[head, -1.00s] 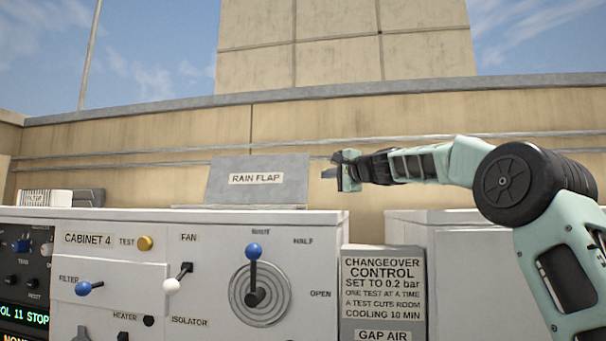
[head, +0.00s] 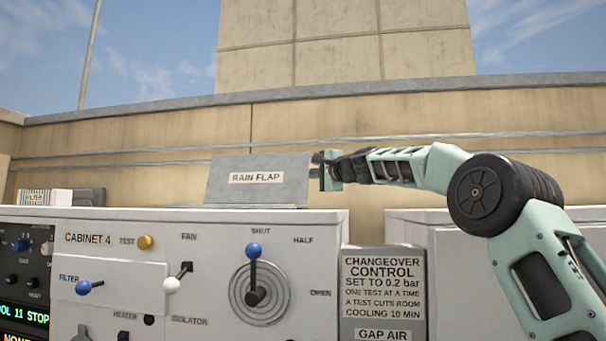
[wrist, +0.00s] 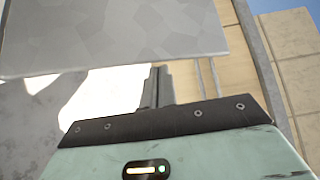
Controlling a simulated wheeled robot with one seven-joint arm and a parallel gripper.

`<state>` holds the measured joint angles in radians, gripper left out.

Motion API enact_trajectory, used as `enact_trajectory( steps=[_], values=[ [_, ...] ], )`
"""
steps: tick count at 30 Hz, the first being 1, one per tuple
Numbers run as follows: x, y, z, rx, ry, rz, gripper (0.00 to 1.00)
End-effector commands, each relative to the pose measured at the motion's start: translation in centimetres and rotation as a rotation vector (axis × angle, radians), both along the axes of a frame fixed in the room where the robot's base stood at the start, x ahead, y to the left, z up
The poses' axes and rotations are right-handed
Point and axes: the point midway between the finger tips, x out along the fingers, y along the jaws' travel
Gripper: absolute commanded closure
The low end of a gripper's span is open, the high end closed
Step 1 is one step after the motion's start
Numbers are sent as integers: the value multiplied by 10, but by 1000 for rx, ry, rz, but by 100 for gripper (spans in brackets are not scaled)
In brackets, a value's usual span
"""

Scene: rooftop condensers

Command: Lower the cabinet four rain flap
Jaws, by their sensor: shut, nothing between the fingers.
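The rain flap (head: 257,190) is a grey plate with a "RAIN FLAP" label, standing raised and tilted slightly back on the top of cabinet 4 (head: 110,262). My gripper (head: 315,172) is shut and empty, at the flap's right edge near its upper corner. Whether it touches the flap cannot be told. In the wrist view the flap's grey face (wrist: 110,30) fills the upper left, and the shut fingers (wrist: 157,88) point toward the area by its edge.
Cabinet 4's front carries a blue-knobbed shut/half/open lever (head: 254,252), a blue filter lever (head: 84,287) and a white-knobbed fan lever (head: 172,285). A changeover control sign (head: 383,288) stands right of it. A tan parapet wall (head: 400,130) with pipes runs behind.

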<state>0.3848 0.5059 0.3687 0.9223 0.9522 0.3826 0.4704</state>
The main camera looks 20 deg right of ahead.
Motion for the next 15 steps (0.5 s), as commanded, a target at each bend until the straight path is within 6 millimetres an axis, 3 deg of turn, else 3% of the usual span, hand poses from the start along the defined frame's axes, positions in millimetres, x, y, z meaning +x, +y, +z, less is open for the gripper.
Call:
enact_trajectory(
  steps=[15],
  values=[
    [14, 21, 0, -2, -1, 0, 100]
  ],
)
